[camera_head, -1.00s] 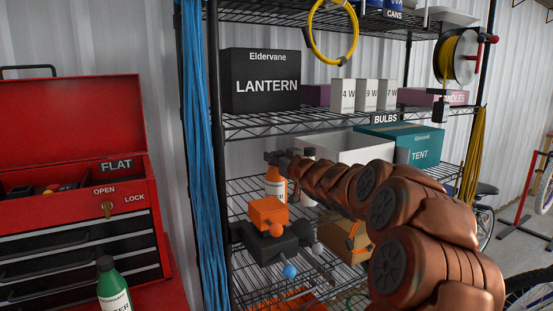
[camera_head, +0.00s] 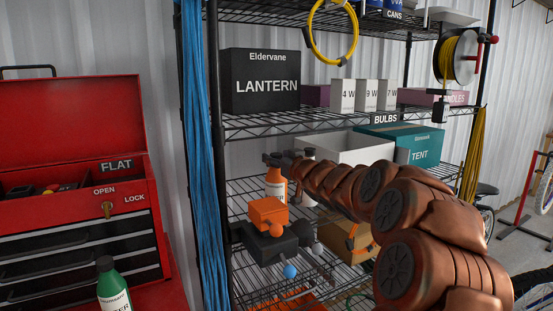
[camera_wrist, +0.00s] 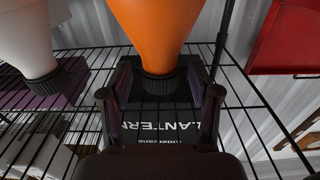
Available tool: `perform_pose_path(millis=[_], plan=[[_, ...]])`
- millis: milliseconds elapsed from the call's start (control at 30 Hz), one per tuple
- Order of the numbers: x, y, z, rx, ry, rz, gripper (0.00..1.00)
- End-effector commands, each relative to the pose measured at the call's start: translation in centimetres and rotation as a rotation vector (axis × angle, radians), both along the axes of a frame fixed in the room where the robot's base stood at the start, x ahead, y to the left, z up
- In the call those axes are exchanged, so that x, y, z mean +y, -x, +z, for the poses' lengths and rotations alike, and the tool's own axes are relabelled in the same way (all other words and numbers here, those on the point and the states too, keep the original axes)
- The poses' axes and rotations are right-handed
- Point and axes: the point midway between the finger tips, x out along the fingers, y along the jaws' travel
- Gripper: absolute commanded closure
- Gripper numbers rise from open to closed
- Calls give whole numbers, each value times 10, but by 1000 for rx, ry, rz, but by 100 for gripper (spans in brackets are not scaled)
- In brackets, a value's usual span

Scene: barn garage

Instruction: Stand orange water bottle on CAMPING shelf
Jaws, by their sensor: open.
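The orange water bottle (camera_head: 275,186) stands upright on a wire shelf below the bulbs shelf. In the wrist view the bottle (camera_wrist: 157,30) appears upside down, its black cap between my gripper's fingers. My gripper (camera_wrist: 158,95) is open around the cap, with a gap on each side. In the head view my gripper (camera_head: 275,158) is at the bottle's top, partly hidden by my arm. I see no CAMPING label.
A white bottle (camera_head: 307,180) stands right beside the orange one, also in the wrist view (camera_wrist: 28,40). A white bin (camera_head: 357,146) and teal tent box (camera_head: 413,143) are to the right. An orange-and-black stove-like item (camera_head: 270,235) is in front. The lantern box (camera_head: 260,82) is above.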

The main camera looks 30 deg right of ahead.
Motion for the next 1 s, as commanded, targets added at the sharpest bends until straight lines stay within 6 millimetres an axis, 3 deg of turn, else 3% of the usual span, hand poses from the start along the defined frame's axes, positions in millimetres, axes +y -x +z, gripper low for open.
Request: perform_pose_path(millis=[600, 800, 1000], plan=[[7, 88, 1, -2, -2, -2, 38], [9, 106, -1, 1, -1, -1, 38], [10, 112, -1, 1, 0, 1, 38]])
